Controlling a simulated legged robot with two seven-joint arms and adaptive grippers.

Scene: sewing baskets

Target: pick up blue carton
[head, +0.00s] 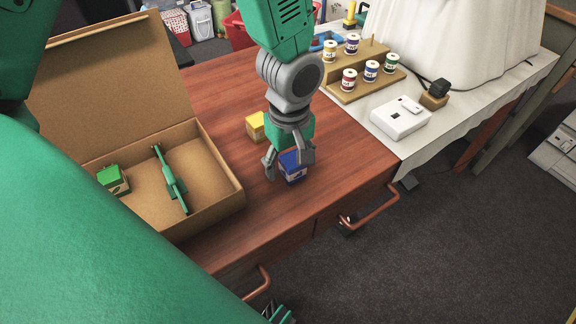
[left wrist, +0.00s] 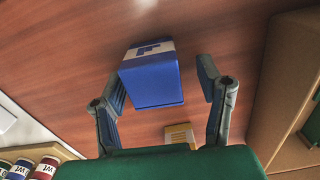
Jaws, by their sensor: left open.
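The blue carton (head: 292,169) stands on the brown wooden desk, near its front edge. In the left wrist view the blue carton (left wrist: 153,80) shows its blue side and a white-marked face. My left gripper (head: 288,166) points down over it, open, with one finger on each side of the carton. In the left wrist view my left gripper's fingers (left wrist: 162,82) are spread, with gaps between them and the carton. I cannot make out my right gripper in these views.
A yellow carton (head: 256,126) stands behind the blue one. An open cardboard box (head: 222,187) at left holds a green carton (head: 113,180) and a green tool-like item (head: 171,182). Thread spools on a wooden rack (head: 365,85) and a white device (head: 400,119) are at right.

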